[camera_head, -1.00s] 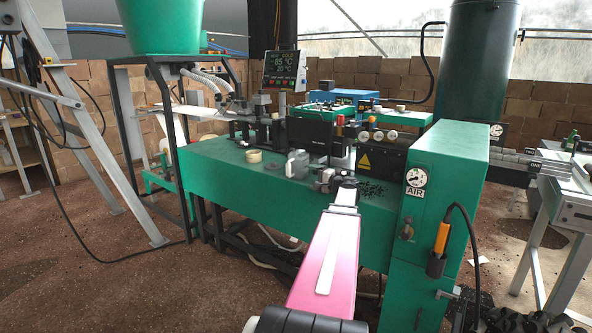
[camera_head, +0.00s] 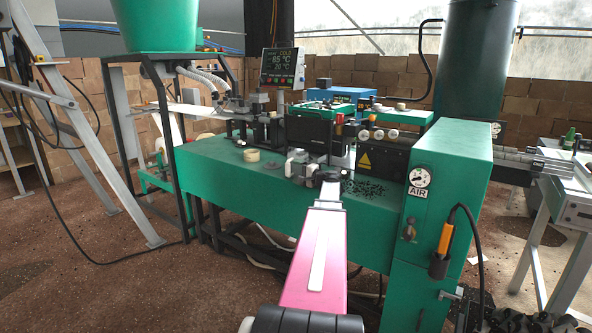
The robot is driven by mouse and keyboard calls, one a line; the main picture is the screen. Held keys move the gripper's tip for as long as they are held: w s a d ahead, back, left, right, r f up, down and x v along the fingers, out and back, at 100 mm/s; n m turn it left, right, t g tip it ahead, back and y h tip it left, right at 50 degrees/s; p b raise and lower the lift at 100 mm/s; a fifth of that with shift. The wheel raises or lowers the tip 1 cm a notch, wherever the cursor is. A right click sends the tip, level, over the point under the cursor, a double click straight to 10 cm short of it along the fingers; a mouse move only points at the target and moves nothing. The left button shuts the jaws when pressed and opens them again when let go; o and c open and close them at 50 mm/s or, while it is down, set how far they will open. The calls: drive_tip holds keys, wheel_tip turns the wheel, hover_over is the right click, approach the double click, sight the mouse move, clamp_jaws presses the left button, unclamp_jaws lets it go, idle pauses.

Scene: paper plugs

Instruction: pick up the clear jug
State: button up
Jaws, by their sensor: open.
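The clear jug (camera_head: 296,155) looks small and greyish. It stands on the green machine bench (camera_head: 230,185), in front of a black box. My gripper (camera_head: 294,168) is at the jug's near right side, low over the bench, and overlaps the jug in the picture. The jaws are open. The gripper hides the lower part of the jug, and I cannot tell whether the fingers are around it or only in front of it.
A tan tape roll (camera_head: 252,155) and a dark flat disc (camera_head: 273,165) lie left of the jug. Black pellets (camera_head: 366,188) are scattered to the right. The tall green cabinet (camera_head: 455,160) with an air gauge (camera_head: 420,177) bounds the right side.

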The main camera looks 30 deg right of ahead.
sight(289, 168)
drive_tip(key=x, duration=0.5)
drive_tip(key=shift+s+a+r, duration=0.1)
drive_tip(key=shift+a, duration=0.15)
drive_tip(key=c, duration=0.7)
drive_tip(key=shift+r, duration=0.15)
